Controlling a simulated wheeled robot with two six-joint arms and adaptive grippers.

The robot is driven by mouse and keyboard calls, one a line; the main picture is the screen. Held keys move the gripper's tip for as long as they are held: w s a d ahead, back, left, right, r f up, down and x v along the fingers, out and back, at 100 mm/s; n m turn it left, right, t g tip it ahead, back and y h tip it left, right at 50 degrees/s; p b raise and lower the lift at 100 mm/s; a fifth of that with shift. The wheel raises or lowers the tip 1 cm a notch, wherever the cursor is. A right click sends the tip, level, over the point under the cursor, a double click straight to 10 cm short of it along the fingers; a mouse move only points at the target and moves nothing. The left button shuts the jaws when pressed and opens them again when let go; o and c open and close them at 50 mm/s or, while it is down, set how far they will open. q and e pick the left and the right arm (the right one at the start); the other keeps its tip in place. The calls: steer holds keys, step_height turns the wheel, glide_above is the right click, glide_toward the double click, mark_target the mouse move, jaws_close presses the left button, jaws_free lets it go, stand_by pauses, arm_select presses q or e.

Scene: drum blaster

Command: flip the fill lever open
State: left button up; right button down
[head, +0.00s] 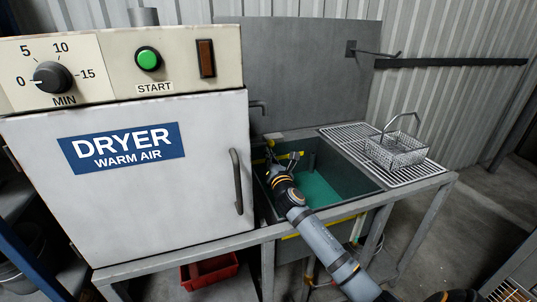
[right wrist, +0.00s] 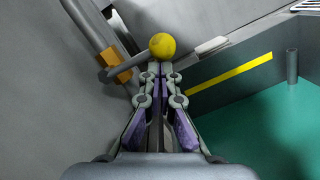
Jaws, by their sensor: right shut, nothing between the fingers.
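The fill lever is a grey rod ending in a yellow ball knob (right wrist: 162,46) in the right wrist view. Its rod runs left from the knob to a grey pipe with an orange fitting (right wrist: 122,69). In the head view the small yellow knob (head: 270,143) shows at the back left of the sink. My right gripper (right wrist: 160,72) is shut and empty, its fingertips right below the knob in the picture; I cannot tell whether they touch. In the head view my right gripper (head: 275,160) reaches over the sink, partly hiding the lever. My left gripper is out of view.
The sink (head: 345,196) holds green liquid (head: 318,188). A wire basket (head: 398,150) stands on the drain grid (head: 350,133) at right. The dryer (head: 120,205) with its handle (head: 236,180) stands close on the left. A grey back panel (head: 305,70) rises behind the sink.

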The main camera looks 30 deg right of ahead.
mark_target(270, 141)
steer(key=shift+r, duration=0.25)
steer(key=shift+d+r+n+p, duration=0.1)
steer(key=shift+r+n+p, duration=0.5)
steer(key=shift+p, duration=0.55)
step_height(270, 141, up, 3)
steer(key=n+y+p, duration=0.1)
steer(key=n+p, duration=0.5)
steer(key=p, duration=0.1)
steer(key=shift+r, duration=0.15)
steer(key=a+r+n+p, duration=0.1)
steer(key=n+p, duration=0.2)
steer(key=a+r+n+y+p, duration=0.1)
steer(key=n+p, duration=0.2)
steer(key=a+r+n+y+p, duration=0.1)
steer(key=r+n+p, duration=0.1)
steer(key=n+p, duration=0.1)
steer(key=shift+w+a+p, duration=0.25)
steer(key=shift+w+p, duration=0.05)
steer(key=shift+w, duration=0.1)
steer(key=shift+a, duration=0.1)
